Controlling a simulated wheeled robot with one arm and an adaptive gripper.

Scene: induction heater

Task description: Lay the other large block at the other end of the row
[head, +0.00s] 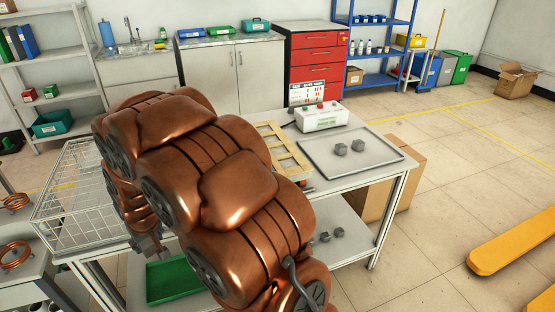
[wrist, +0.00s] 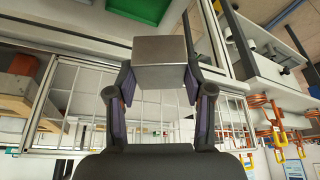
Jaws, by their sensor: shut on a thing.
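My gripper (wrist: 161,84) is shut on a large grey metal block (wrist: 163,50), with a finger on each side of it in the wrist view. In the head view my copper arm covers the middle of the scene and hides most of the gripper and the block. Two small grey blocks (head: 349,148) sit close together on the grey tray (head: 382,168) on the table top. More small grey blocks (head: 337,233) lie on the lower shelf, partly behind my arm. I cannot make out the row.
The white heater box (head: 321,117) stands behind the tray, beside a wooden frame (head: 290,160). A wire basket (head: 75,195) is left of my arm. A green tray (head: 172,280) lies low under the table. A yellow forklift-like bar (head: 515,240) is on the floor at right.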

